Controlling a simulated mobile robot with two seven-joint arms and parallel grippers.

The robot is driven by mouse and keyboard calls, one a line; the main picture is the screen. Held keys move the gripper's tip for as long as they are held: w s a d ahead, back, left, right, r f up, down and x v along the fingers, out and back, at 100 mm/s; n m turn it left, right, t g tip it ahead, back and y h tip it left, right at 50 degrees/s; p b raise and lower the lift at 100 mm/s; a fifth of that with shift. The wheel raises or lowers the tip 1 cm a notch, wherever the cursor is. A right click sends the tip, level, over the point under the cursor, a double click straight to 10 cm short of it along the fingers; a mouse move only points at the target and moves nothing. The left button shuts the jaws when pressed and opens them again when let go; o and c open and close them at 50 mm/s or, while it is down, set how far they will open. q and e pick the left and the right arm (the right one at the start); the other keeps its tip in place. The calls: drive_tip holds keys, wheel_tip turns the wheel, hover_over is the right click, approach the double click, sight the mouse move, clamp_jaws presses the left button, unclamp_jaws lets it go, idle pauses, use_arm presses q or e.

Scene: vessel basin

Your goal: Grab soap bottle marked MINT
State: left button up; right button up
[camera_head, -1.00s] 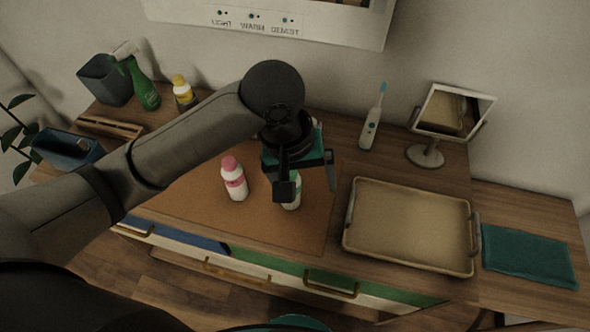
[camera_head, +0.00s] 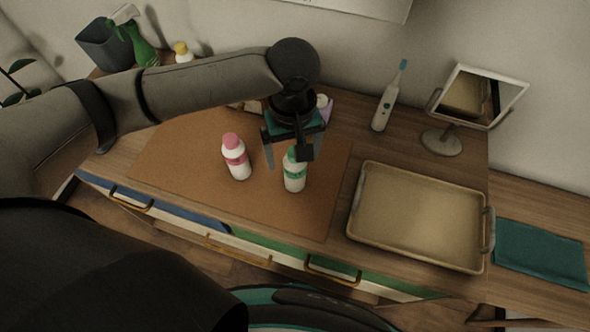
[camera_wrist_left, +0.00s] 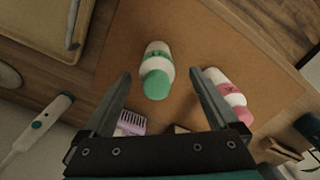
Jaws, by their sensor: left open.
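A white bottle with a green cap and green label band (camera_head: 294,180) stands upright on the brown mat (camera_head: 200,185). A similar white bottle with a pink cap and band (camera_head: 237,162) stands to its left. I cannot read the label words. My left gripper (camera_head: 287,160) is open and empty, just behind and above the green-capped bottle, partly covering its cap. In the left wrist view, the green-capped bottle (camera_wrist_left: 156,62) shows between the spread fingers (camera_wrist_left: 160,73). The pink-capped bottle (camera_wrist_left: 228,92) lies outside the right finger there. My right gripper is not in view.
A beige tray (camera_head: 365,205) is right of the mat, with an electric toothbrush (camera_head: 385,105) and a mirror (camera_head: 440,142) behind it. A green spray bottle (camera_head: 143,48) stands back left. The mat's front is clear.

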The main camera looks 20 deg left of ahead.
use_arm(q)
wheel_tip(320, 180, down, 6)
drive_tip(key=shift+w+d+r+b, duration=0.15)
drive_tip(key=shift+b, duration=0.55)
drive_tip(key=shift+r, duration=0.1)
clamp_jaws()
